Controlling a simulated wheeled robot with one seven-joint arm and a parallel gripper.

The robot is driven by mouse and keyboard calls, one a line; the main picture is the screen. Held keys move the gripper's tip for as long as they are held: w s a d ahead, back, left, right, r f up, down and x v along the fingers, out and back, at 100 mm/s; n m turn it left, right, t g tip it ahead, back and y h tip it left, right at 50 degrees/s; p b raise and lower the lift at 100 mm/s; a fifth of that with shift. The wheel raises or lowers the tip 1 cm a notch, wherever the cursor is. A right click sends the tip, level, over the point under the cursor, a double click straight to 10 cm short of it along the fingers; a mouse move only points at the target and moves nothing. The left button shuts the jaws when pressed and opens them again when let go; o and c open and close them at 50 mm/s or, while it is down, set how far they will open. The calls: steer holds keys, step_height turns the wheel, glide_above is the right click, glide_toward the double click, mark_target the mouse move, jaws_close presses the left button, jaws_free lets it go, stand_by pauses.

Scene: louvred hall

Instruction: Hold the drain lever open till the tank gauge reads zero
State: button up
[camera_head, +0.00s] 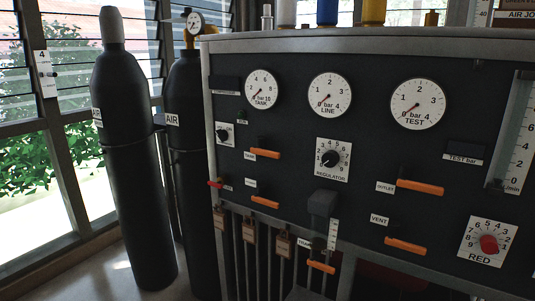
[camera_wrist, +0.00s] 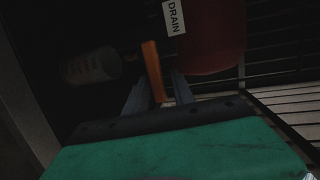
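The drain lever, an orange bar (camera_wrist: 153,70), stands near the middle of the wrist view, left of a white DRAIN label (camera_wrist: 174,17). My gripper (camera_wrist: 161,82) has its two dark fingers apart, with the lower end of the lever between them. A narrow dark gap shows between the lever and the right finger; contact on the left is too dark to tell. The tank gauge (camera_head: 261,90) is at the upper left of the panel in the head view. Its needle points to the lower left, close to 0; the exact reading is too small to tell. My gripper is not visible in the head view.
A dark red rounded body (camera_wrist: 212,38) stands right of the lever, and a pale cup-like container (camera_wrist: 90,66) lies left. Dark bars line the right side. Orange levers, including the outlet lever (camera_head: 420,187), dot the panel. Black cylinders (camera_head: 134,170) stand at left.

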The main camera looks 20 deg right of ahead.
steer(key=shift+o, duration=1.2)
steer(key=shift+a+f, duration=0.1)
steer(key=shift+f, duration=0.05)
steer(key=shift+s, duration=0.1)
steer(key=f+p+v, duration=0.1)
steer(key=v, duration=0.5)
steer(key=shift+s+a+r, duration=0.15)
steer(key=shift+a+r, duration=0.1)
steer(key=shift+a, duration=0.35)
steer(key=p+v, duration=0.2)
steer(key=v, duration=0.6)
steer(key=shift+d, duration=0.1)
